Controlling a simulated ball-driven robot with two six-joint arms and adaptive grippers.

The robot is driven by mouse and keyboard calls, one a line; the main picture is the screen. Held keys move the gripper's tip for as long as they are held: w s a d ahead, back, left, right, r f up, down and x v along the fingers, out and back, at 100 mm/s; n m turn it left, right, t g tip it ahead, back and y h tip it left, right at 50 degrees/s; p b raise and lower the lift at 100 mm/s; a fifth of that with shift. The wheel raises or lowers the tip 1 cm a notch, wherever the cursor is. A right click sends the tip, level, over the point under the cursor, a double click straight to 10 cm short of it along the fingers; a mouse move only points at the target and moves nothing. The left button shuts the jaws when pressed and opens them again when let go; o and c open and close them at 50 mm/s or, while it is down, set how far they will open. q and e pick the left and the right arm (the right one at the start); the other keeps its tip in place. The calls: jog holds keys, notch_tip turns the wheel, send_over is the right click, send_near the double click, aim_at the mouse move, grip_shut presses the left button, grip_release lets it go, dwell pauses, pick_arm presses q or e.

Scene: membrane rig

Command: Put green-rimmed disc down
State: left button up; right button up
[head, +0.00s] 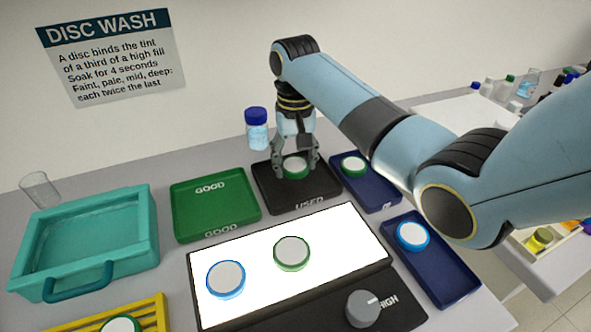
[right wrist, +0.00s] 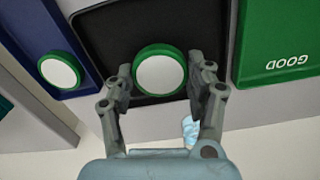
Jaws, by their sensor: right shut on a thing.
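The green-rimmed disc (head: 295,167) has a white face and is between the fingers of my right gripper (head: 296,168), over the black USED tray (head: 272,201). In the right wrist view the disc (right wrist: 160,72) lies flat between the two fingertips (right wrist: 160,80), with the black tray (right wrist: 110,30) beneath it. My right gripper is shut on the disc. I cannot tell whether the disc touches the tray floor. My left gripper is not in view.
A green GOOD tray (head: 215,205) stands to the left, a blue tray (head: 380,198) with another green-rimmed disc (head: 353,166) to the right. A lit panel (head: 330,240) in front bears two discs. A blue-capped bottle (head: 257,135) stands behind.

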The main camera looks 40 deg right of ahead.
aim_at(295, 165)
jog(key=shift+f, duration=1.6)
jog(key=o, duration=1.1)
jog(key=shift+f, duration=0.1)
notch_tip(295, 165, up, 12)
jog(key=shift+r, duration=0.15)
